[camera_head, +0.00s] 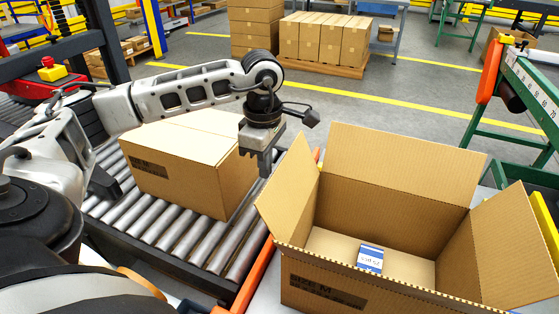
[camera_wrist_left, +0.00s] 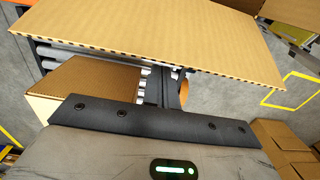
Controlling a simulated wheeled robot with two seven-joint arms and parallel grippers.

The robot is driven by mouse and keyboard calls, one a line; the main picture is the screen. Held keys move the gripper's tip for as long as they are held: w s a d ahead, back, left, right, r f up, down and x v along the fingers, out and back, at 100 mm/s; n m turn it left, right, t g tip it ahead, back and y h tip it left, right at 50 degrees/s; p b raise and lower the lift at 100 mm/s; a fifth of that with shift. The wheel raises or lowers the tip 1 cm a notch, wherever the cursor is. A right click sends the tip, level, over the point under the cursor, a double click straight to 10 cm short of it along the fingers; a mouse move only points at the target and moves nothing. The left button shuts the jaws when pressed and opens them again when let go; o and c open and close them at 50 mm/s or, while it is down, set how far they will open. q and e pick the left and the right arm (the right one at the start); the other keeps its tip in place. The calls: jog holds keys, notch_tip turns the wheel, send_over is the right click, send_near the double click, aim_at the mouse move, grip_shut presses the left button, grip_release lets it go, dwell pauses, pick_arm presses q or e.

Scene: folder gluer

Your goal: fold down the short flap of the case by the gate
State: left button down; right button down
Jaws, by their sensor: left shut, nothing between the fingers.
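The open case (camera_head: 385,210) stands at the right of the head view. Its left short flap (camera_head: 290,190) and right short flap (camera_head: 512,245) both stand up and lean outward. The far long flap (camera_head: 400,160) is also up. A small blue and white box (camera_head: 370,258) lies on the case floor. My left gripper (camera_head: 264,168) points down just left of the left short flap, shut and empty; I cannot tell whether it touches the flap. In the left wrist view, a cardboard panel (camera_wrist_left: 150,32) crosses the top, beyond the fingers (camera_wrist_left: 163,88). My right gripper is out of view.
A closed case (camera_head: 190,165) sits on the roller conveyor (camera_head: 190,235) beneath my left arm. An orange rail (camera_head: 255,275) runs between conveyor and open case. A green frame (camera_head: 530,90) with an orange part (camera_head: 489,72) stands at right. Stacked cartons (camera_head: 325,40) are far behind.

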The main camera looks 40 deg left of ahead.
pick_arm(q)
jog(key=d, duration=0.2)
jog(key=w+d, duration=0.1)
jog(key=d, duration=0.1)
jog(key=w+d, duration=0.1)
jog(key=d, duration=0.1)
jog(key=shift+d+p, duration=0.2)
jog(key=shift+p, duration=0.1)
jog(key=shift+w+d, duration=0.15)
jog(key=shift+d, duration=0.3)
